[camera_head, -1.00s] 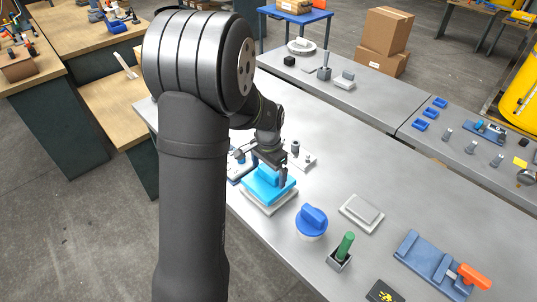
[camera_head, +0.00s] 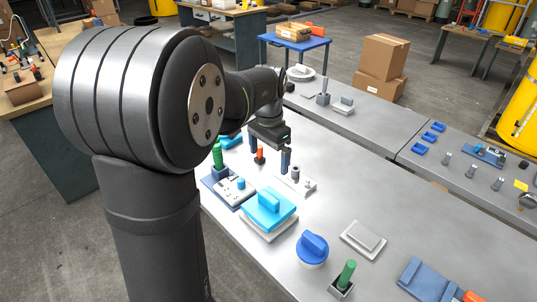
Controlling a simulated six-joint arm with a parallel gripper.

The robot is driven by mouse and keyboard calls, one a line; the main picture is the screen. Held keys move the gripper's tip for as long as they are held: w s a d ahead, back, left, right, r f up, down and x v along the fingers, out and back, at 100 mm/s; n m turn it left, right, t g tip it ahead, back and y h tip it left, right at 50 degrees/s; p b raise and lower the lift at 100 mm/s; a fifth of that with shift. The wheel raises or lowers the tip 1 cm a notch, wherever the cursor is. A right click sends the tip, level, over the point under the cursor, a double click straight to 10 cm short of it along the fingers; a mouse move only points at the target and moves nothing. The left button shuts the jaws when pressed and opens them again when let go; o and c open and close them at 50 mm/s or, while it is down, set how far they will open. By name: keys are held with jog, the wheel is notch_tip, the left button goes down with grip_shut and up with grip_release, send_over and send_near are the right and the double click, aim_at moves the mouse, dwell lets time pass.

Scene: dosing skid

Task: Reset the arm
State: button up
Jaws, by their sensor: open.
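My gripper (camera_head: 269,157) is open and empty, with its two fingers pointing down and apart. It hangs above the workbench (camera_head: 340,195), behind the light-blue block. The light-blue handled block (camera_head: 268,210) sits on its pale grey base, clear of the fingers. An orange-topped piece (camera_head: 260,154) shows between the fingers; I cannot tell its exact distance from them. My arm crosses the left of the view and hides part of the bench.
A blue knob (camera_head: 312,247), a green-handled peg (camera_head: 346,273) and a grey plate (camera_head: 363,239) stand in front. A blue fixture (camera_head: 428,279) is at the front right. A grey small fixture (camera_head: 297,182) is close by the right finger. The bench's right-middle is bare.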

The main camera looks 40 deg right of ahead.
aim_at(269, 196)
jog(key=shift+f, duration=0.1)
dwell(0.5)
notch_tip(269, 196, down, 17)
jog(key=shift+f, duration=0.1)
dwell(0.6)
jog(key=shift+r, duration=0.25)
